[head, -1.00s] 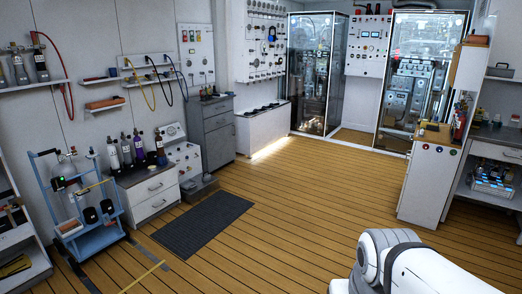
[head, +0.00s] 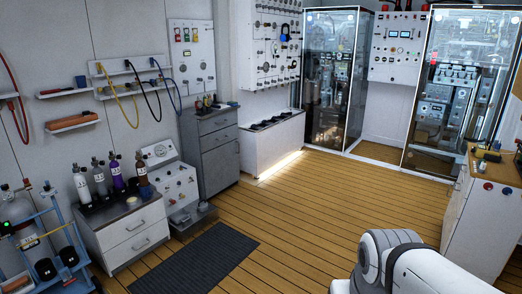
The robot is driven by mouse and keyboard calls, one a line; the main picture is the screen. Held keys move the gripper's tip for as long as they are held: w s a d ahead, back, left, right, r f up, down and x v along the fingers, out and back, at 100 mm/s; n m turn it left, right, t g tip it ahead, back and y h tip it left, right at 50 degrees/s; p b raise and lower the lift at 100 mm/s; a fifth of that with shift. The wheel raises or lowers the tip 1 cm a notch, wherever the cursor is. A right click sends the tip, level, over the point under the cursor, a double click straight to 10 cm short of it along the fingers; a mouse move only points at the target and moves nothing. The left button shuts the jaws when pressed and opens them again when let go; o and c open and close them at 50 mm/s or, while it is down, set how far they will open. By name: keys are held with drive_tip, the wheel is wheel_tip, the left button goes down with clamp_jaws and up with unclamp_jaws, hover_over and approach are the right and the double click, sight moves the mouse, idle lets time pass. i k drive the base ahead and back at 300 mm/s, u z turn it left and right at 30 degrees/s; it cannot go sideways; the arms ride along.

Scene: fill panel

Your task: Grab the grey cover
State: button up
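I cannot make out a grey cover for certain in the head view. My gripper is out of view; only a white link of my arm shows at the bottom right. A wall panel (head: 272,75) with gauges, valves and a blue item (head: 285,33) hangs at the upper middle. A smaller panel (head: 191,55) with gauges is to its left. A low white console (head: 170,177) with a dial stands on the left. Small parts on these panels are too small to tell apart.
Bare plank floor (head: 310,200) lies open ahead. A dark mat (head: 195,262) lies at the lower left. A white drawer unit (head: 125,235) with bottles and a blue cart (head: 60,250) stand left. A white counter (head: 470,225) stands right. Glass cabinets (head: 335,80) stand at the back.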

sight(202, 206)
drive_tip(key=u, duration=0.1)
drive_tip(key=i, duration=2)
drive_tip(key=u, duration=0.4)
drive_tip(key=i, duration=2.05)
drive_tip(key=u, duration=0.2)
drive_tip(key=i, duration=1.35)
drive_tip(key=u, duration=0.15)
